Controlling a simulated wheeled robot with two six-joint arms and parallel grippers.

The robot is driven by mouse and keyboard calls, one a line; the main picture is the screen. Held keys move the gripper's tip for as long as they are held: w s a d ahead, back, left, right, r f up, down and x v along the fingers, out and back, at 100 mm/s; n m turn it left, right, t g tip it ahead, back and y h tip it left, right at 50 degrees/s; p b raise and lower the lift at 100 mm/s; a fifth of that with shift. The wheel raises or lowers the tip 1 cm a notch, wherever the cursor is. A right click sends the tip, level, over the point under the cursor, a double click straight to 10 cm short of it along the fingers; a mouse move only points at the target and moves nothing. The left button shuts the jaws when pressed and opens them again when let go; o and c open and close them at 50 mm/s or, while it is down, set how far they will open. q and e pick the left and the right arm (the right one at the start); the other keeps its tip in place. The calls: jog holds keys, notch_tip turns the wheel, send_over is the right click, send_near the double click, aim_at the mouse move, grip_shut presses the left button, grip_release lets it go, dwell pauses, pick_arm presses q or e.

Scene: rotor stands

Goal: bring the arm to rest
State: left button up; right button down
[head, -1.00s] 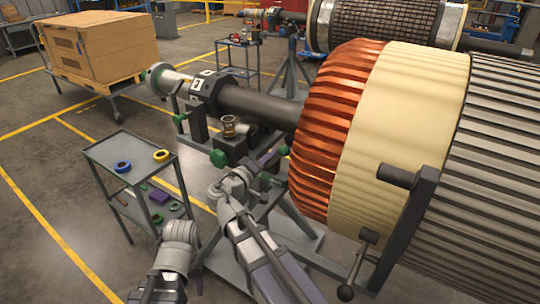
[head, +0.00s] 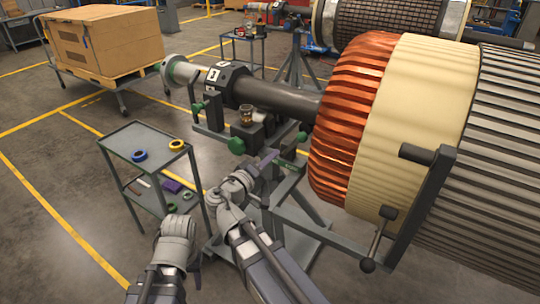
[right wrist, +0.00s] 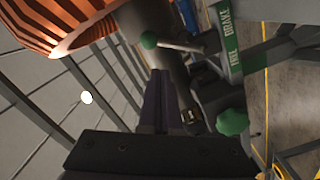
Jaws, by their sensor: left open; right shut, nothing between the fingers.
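My right arm reaches up from the bottom of the head view. Its gripper (head: 268,159) is shut and empty, near the rotor stand (head: 290,185) and below the dark shaft (head: 275,98). In the right wrist view the dark fingers (right wrist: 160,100) lie together and point toward the shaft (right wrist: 152,35). I cannot tell whether they touch the stand. My left arm shows at the bottom left of the head view, in front of the small cart. Its jaws do not show.
The rotor with copper windings (head: 345,125) fills the right side. A wooden crate (head: 100,40) stands farther back. The floor at lower left is clear.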

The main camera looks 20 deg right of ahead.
jog(key=shift+d, duration=0.1)
jog(key=s+a+f+g+y+p, duration=0.6)
jog(key=s+f+y+p, duration=0.1)
jog(key=s+f, duration=0.15)
jog(key=s+a+f+n+g+y+p, duration=0.2)
jog(key=s+a+y, duration=0.4)
jog(key=s+a, duration=0.3)
jog(key=shift+s+a+n+g+p, duration=0.2)
jog(key=shift+a+n+g+p, duration=0.2)
jog(key=shift+a+g+p, duration=0.75)
jog(key=shift+a+f+b, duration=0.1)
jog(key=shift+a+b, duration=0.2)
jog(key=shift+a, duration=0.2)
